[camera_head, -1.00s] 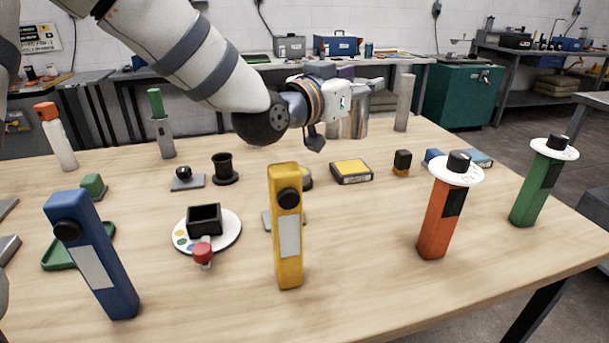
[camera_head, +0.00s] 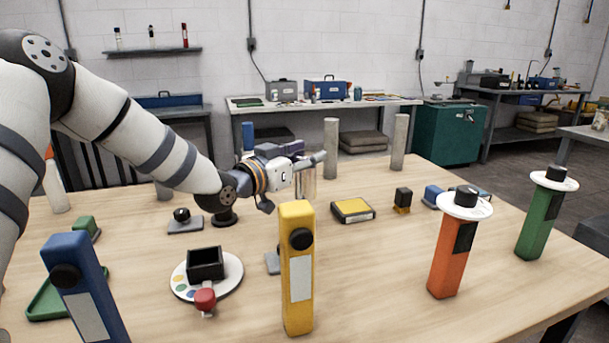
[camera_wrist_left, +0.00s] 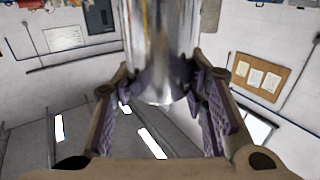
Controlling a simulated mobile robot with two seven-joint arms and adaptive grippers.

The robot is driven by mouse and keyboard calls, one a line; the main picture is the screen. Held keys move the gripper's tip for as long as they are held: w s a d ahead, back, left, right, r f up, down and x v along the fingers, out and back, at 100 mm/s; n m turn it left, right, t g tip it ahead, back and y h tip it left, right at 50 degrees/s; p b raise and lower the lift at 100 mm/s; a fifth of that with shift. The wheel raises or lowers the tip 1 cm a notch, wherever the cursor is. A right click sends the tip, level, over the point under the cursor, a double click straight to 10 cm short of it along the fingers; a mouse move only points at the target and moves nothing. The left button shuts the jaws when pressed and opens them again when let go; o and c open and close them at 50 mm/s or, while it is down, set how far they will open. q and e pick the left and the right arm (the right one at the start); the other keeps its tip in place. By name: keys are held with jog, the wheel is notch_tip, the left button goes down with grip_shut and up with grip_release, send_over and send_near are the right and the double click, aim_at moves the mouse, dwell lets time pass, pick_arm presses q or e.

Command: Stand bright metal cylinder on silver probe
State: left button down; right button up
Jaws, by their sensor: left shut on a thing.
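My left gripper (camera_head: 308,165) is at the back middle of the table, shut on the bright metal cylinder (camera_head: 306,185). In the left wrist view the shiny cylinder (camera_wrist_left: 160,50) sits between the two purple-padded fingers. In the head view it looks about upright, partly hidden by the gripper; I cannot tell whether its lower end touches anything. Two tall grey posts, one (camera_head: 331,160) just right of the gripper and one (camera_head: 398,142) farther right, stand upright. A grey body (camera_head: 163,191) shows below my left arm, its top hidden. I cannot tell which is the silver probe. My right gripper is not in view.
A yellow block (camera_head: 297,265), blue block (camera_head: 85,290), orange block (camera_head: 446,255) and green block (camera_head: 541,220) stand toward the front. A round plate (camera_head: 232,283) bears a black box (camera_head: 205,263). A yellow-topped box (camera_head: 352,210) lies right of the gripper. The front right tabletop is clear.

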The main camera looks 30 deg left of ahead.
aim_at(295, 175)
pick_arm(q)
jog(key=f, duration=0.2)
jog(key=a+f, duration=0.1)
jog(key=shift+f+b, duration=0.4)
jog(key=shift+d+r, duration=0.1)
jog(key=shift+r, duration=0.05)
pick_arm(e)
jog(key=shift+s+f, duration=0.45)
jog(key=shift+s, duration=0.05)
pick_arm(q)
jog(key=c, duration=1)
grip_release()
jog(key=shift+f, duration=0.2)
jog(key=shift+o, duration=0.2)
